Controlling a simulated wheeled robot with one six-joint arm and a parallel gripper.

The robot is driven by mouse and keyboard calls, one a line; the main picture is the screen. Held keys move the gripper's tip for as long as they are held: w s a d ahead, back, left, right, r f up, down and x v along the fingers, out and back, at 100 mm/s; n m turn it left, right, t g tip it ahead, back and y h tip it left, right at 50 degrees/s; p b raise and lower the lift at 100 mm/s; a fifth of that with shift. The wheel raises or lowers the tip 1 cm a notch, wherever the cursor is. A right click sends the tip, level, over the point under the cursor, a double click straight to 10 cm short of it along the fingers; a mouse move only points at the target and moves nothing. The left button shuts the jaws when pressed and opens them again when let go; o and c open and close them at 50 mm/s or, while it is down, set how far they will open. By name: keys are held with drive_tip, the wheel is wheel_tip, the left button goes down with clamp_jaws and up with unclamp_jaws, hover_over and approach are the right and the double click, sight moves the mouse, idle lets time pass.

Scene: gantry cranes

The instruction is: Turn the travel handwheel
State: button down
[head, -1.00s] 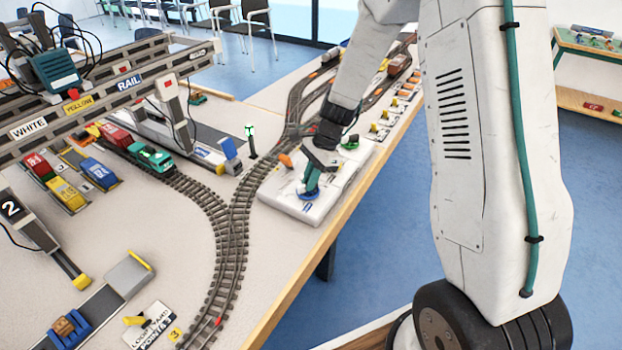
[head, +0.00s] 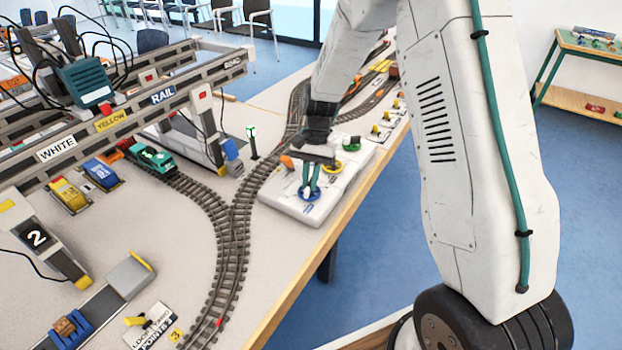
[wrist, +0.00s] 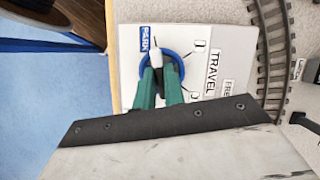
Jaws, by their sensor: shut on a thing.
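The travel handwheel is a blue wheel (head: 310,196) on a white control box (head: 284,199) at the table's edge. In the wrist view the blue wheel (wrist: 143,68) sits beside the printed word TRAVEL (wrist: 212,74). My gripper (head: 310,187) points down over the wheel with its green fingers. In the wrist view my gripper (wrist: 154,68) is shut on a small pale grip at the wheel. The fingers hide part of the wheel.
The gantry crane (head: 112,119), with WHITE, YELLOW and RAIL signs, spans the left of the table. A yellow wheel (head: 345,171) and a green wheel (head: 352,147) sit on the same box. Model railway tracks (head: 230,240) run beside it. Blue floor is free at right.

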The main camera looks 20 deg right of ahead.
drive_tip(key=shift+w, duration=0.15)
idle(0.4)
drive_tip(key=c, duration=1.5)
unclamp_jaws()
drive_tip(key=shift+v, duration=3.95)
drive_tip(key=shift+a, duration=0.1)
